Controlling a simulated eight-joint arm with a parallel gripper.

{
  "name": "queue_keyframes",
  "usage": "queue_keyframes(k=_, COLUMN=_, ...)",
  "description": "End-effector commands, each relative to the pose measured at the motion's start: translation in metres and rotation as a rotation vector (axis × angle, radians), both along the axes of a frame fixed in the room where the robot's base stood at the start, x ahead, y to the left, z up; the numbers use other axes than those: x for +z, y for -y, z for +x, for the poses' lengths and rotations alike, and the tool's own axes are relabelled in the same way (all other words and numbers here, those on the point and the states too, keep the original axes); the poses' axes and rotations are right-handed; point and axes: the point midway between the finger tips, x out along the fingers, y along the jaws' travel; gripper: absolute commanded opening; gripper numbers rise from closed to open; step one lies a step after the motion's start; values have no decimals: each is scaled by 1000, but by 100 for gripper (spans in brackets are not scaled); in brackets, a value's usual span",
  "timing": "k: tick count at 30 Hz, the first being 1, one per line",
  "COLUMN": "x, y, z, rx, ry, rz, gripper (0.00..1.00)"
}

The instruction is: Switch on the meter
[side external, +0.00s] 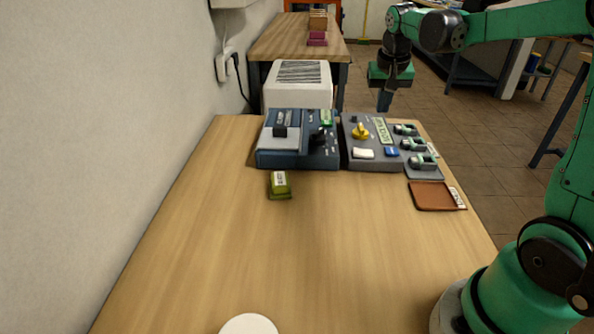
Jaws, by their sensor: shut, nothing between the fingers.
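Two devices stand side by side at the far end of the wooden table; I cannot tell from the labels which one is the meter. The left one is a dark blue unit (318,157) with a light grey plate, black knobs and a small green display. The right one is a grey panel (375,163) with a yellow knob (361,131), a white button (363,153), a blue button (392,152) and several green-and-black switches on its right. My gripper (384,106) is shut and empty, pointing down above and behind the grey panel, apart from it.
A green battery-like block (279,185) lies in front of the blue unit. A brown tray (431,196) with a white label sits at the right edge. A white box (297,95) stands behind the devices. A white disc (249,325) lies near the front. The table's middle is clear.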

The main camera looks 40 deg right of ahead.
Motion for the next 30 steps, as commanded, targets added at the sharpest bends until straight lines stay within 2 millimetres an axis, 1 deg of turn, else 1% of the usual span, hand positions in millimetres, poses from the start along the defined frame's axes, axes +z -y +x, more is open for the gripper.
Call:
queue_keyframes(k=1, x=9, y=-1, z=-4, rx=0, ry=0, rz=0, gripper=0)
queue_keyframes(k=3, x=17, y=-1, z=-7, rx=0, ry=0, rz=0, gripper=0)
queue_keyframes(k=7, x=28, y=-2, z=-10, rx=0, ry=0, rz=0, gripper=0)
queue_keyframes(k=11, x=31, y=-2, z=-12, rx=0, ry=0, rz=0, gripper=0)
queue_keyframes(k=19, x=31, y=-2, z=-11, rx=1, ry=0, rz=0, gripper=0)
queue_keyframes(k=21, x=32, y=-7, z=-12, rx=16, ry=5, rz=-1, gripper=0)
queue_keyframes(k=23, x=32, y=-16, z=-12, rx=48, ry=16, rz=-5, gripper=0)
queue_keyframes(k=25, x=32, y=-35, z=-15, rx=119, ry=41, rz=-13, gripper=0)
queue_keyframes(k=29, x=27, y=-85, z=-26, rx=314, ry=115, rz=-36, gripper=0)
queue_keyframes(k=30, x=24, y=-101, z=-31, rx=379, ry=141, rz=-43, gripper=0)
